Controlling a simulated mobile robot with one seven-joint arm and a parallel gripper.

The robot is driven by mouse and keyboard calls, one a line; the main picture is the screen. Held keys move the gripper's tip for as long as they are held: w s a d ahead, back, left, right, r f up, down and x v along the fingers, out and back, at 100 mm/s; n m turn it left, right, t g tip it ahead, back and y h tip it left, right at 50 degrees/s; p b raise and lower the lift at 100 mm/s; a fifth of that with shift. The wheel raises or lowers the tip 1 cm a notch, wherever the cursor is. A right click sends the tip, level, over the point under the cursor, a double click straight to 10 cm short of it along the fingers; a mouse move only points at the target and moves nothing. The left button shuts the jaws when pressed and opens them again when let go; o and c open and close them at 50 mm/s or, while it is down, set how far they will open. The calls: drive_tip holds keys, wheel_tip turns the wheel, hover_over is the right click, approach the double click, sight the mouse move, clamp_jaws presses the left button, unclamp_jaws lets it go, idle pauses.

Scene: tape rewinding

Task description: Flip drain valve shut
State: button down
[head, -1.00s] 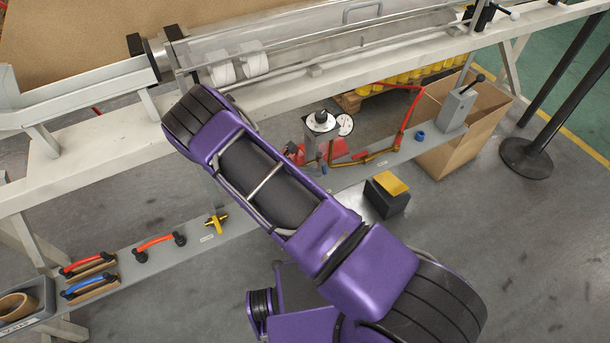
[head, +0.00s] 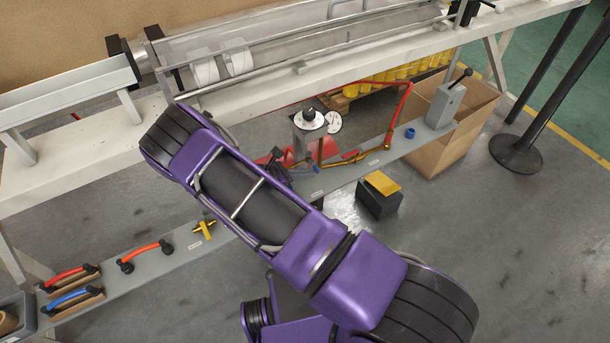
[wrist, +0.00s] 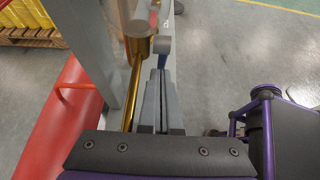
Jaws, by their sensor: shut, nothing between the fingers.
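In the wrist view a brass fitting (wrist: 138,44) on a thin brass pipe stands just left of my fingertips. A small blue part with a grey rounded end (wrist: 163,46), which looks like the drain valve's lever, lies just beyond the tips. I cannot tell whether the tips touch it. My gripper (wrist: 157,78) is shut and empty, pointing along the grey bench. In the head view my gripper (head: 288,172) is small and dark beside the dial-topped post (head: 308,128), partly hidden behind my purple arm. The valve's exact position is not clear there.
A red cylinder (wrist: 62,130) lies close on the left in the wrist view. A gauge (head: 333,122), red hose (head: 408,95) and blue cap (head: 410,133) are along the grey shelf. A black box with yellow top (head: 380,190) stands on the floor in front.

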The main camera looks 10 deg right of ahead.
drive_tip(key=shift+r, duration=0.15)
drive_tip(key=shift+r+p, duration=0.5)
drive_tip(key=shift+r, duration=0.15)
